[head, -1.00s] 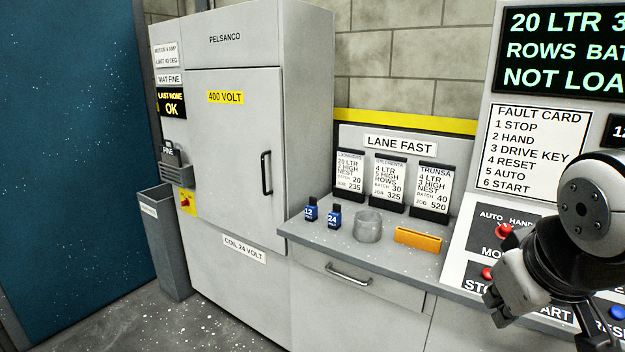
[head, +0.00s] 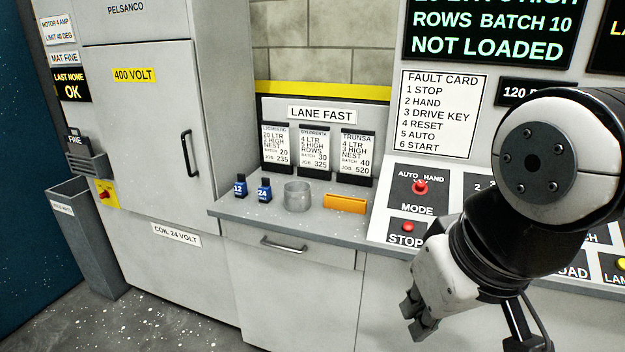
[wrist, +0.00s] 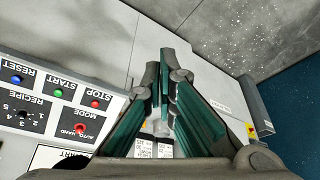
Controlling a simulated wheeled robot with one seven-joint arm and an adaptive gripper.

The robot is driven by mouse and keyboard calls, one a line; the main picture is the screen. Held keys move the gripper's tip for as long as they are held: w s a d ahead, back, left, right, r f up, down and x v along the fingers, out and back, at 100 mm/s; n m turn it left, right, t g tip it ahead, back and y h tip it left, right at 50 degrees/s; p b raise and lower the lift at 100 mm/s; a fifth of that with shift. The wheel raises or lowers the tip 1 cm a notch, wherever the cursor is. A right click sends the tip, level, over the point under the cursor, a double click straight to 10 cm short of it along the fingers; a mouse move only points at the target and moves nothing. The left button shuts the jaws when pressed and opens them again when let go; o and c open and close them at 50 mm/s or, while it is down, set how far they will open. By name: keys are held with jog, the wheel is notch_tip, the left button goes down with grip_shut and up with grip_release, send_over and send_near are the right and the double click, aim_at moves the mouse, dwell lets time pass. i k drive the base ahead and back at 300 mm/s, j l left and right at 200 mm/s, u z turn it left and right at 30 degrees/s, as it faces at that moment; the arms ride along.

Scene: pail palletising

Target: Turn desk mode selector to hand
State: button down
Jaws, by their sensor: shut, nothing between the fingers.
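The mode selector (head: 420,188) is a red knob on a dark plate of the sloping desk panel, with AUTO printed at its upper left and HAND at its upper right. I cannot tell which way it points. It also shows upside down at the left of the wrist view (wrist: 79,129). My gripper (head: 414,324) hangs in front of the desk, below and apart from the selector in the picture. In the wrist view its fingers (wrist: 165,70) are shut and empty.
The red stop button (head: 407,227) sits just below the selector. The fault card (head: 438,113) is above it. A counter to the left holds an orange block (head: 345,204), a grey cup (head: 297,196) and blue tags (head: 264,189). A grey cabinet (head: 150,140) stands further left.

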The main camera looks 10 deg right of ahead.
aim_at(420, 186)
jog(key=i+j+z, duration=0.6)
jog(key=j, duration=0.35)
